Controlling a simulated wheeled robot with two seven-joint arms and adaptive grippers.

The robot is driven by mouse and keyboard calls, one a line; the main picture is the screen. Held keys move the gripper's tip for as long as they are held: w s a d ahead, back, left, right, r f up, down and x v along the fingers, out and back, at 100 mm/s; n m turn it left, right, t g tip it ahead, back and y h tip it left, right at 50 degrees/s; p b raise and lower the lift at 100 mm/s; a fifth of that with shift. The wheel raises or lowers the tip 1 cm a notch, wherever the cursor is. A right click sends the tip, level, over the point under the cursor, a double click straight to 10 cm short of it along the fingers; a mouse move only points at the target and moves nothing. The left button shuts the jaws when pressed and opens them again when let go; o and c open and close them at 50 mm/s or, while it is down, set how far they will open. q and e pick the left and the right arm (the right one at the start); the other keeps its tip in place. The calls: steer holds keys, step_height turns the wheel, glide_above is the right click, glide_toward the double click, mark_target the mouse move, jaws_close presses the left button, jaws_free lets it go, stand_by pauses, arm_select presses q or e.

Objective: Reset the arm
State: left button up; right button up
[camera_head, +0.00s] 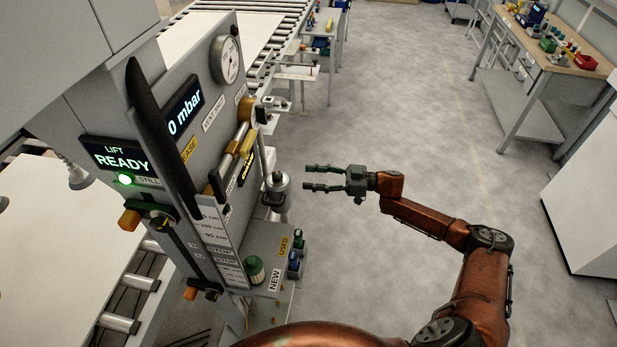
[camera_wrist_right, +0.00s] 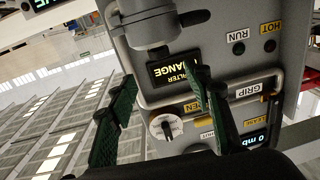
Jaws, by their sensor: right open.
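My right gripper (camera_head: 310,178) is open and empty in the head view. Its two fingers point left toward the gantry control panel (camera_head: 215,95), a little apart from the grey cylindrical fitting (camera_head: 277,183) on the panel's side. My copper right arm reaches in from the lower right. In the right wrist view the two green fingers (camera_wrist_right: 160,105) stand apart, with nothing between them. My left gripper is not in view.
A shelf below holds a green-and-white jar (camera_head: 254,269) beside "NEW" and "USED" labels. A workbench (camera_head: 545,45) stands at the upper right. The floor (camera_head: 400,100) between is clear.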

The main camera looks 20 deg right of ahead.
stand_by(0.3)
